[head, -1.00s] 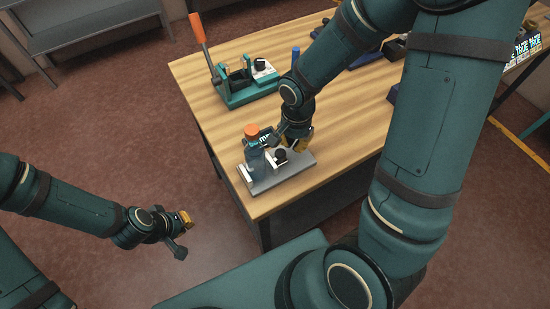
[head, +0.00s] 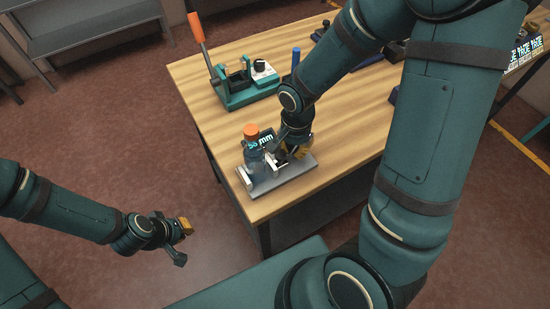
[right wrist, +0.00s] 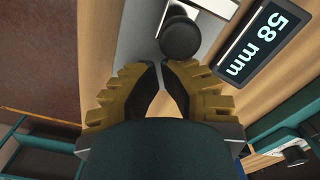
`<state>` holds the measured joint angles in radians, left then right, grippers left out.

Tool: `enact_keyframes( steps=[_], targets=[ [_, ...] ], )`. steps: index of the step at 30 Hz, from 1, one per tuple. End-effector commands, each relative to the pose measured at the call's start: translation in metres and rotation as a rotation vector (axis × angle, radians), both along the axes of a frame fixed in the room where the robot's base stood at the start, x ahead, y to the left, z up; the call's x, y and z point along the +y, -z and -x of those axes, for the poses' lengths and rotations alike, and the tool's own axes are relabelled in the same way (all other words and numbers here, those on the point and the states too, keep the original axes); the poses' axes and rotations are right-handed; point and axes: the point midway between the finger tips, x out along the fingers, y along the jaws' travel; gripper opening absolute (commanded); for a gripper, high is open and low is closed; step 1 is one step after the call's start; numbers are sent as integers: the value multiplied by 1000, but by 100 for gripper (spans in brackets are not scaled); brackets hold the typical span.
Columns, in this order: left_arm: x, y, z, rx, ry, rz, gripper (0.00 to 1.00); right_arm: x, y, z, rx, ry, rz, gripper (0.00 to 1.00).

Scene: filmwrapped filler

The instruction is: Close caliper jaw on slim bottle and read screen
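A slim blue-grey bottle with an orange cap (head: 251,131) stands upright at the left end of the caliper (head: 285,181), a grey plate with pale jaws at the near table corner. The bottle is between the jaws; I cannot tell whether the moving jaw touches it. The screen, lit in the right wrist view (right wrist: 262,42), reads 58 mm. The caliper's black knob (right wrist: 181,40) is just beyond my right gripper (right wrist: 162,66), whose empty fingertips are nearly together; contact with the knob is unclear. My left gripper (head: 185,230) hangs off the table; its opening is too small to judge.
A green press (head: 245,87) with an orange-handled lever stands farther back on the wooden table (head: 212,122). Dark items lie at the table's back right. Bright printed packs (head: 522,52) are at the far right. A grey bench (head: 90,30) stands at the upper left.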

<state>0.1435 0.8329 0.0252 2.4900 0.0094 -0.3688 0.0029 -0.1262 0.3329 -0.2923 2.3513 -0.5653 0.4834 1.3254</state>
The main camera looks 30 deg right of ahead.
Motion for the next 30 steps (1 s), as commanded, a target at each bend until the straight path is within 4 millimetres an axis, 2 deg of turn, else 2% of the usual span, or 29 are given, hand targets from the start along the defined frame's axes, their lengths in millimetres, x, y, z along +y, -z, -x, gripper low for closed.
enact_keyframes(
  steps=[30],
  targets=[
    [0,6,0,0,0,0,0,14,0,1,-1,-1,-1,0]
  ],
)
